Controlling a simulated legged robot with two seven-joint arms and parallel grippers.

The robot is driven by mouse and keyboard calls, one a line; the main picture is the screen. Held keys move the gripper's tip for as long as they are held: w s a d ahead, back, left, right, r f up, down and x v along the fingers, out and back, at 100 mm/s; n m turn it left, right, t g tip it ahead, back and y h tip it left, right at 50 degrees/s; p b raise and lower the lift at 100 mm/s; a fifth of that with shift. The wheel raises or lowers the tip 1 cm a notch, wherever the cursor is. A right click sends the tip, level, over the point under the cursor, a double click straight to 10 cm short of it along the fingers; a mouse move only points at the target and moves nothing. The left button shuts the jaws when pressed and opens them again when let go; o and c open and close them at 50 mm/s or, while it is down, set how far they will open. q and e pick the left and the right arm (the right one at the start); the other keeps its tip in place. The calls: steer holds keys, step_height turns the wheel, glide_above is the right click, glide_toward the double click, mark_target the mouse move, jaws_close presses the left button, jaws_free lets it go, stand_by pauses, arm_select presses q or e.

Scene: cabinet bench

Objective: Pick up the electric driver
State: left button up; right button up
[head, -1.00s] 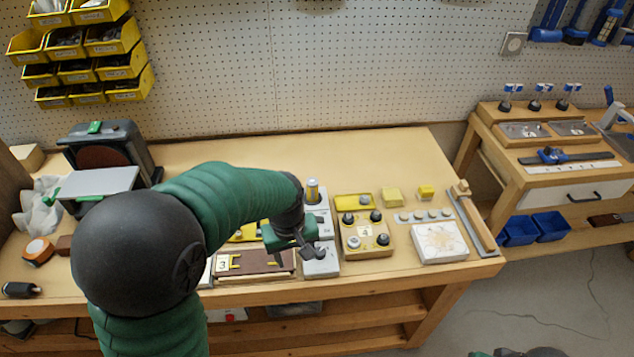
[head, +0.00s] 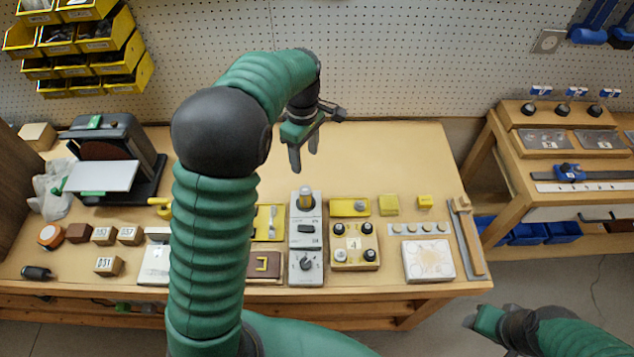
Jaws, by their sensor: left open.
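I cannot make out the electric driver for certain. A yellow curved part (head: 160,207) shows on the bench just left of my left arm, and the arm may hide more of it. My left gripper (head: 304,152) is open and empty, raised above the back middle of the bench with its fingers pointing down. It is apart from everything on the bench. My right gripper (head: 474,318) is low at the lower right, in front of the bench and over the floor. Its jaws are too small and unclear to read.
A grey control module (head: 306,232) and a yellow-topped box with knobs (head: 354,246) stand mid-bench. A sander (head: 110,160), wooden blocks (head: 108,265) and a black cylinder (head: 36,272) are at the left. The bench top (head: 400,160) is clear at the back right.

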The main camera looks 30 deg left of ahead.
arm_select(q)
glide_above(305, 189)
steer(key=s, duration=0.2)
steer(key=f, duration=0.5)
steer(key=shift+w+a+f, duration=0.1)
steer(key=shift+w+f, duration=0.1)
steer(key=shift+w, duration=0.05)
steer(key=f, duration=0.2)
steer(key=w+f, duration=0.1)
steer(key=f, duration=0.3)
steer(key=shift+w+a+f, duration=0.1)
steer(key=shift+w+a, duration=0.05)
steer(key=shift+w, duration=0.2)
steer(key=f, duration=0.2)
steer(key=f+p, duration=0.1)
steer(key=shift+s+d+f, duration=0.25)
steer(key=shift+s+d, duration=0.05)
steer(key=shift+f, duration=0.25)
steer(key=shift+w+f, duration=0.1)
steer(key=shift+w, duration=0.1)
steer(key=shift+c, duration=1.2)
steer(key=shift+s+a, duration=0.1)
steer(key=c, duration=0.7)
jaws_close()
arm_select(e)
steer(key=shift+s+a+r, duration=0.15)
steer(key=shift+s+r, duration=0.65)
steer(key=shift+s, duration=0.05)
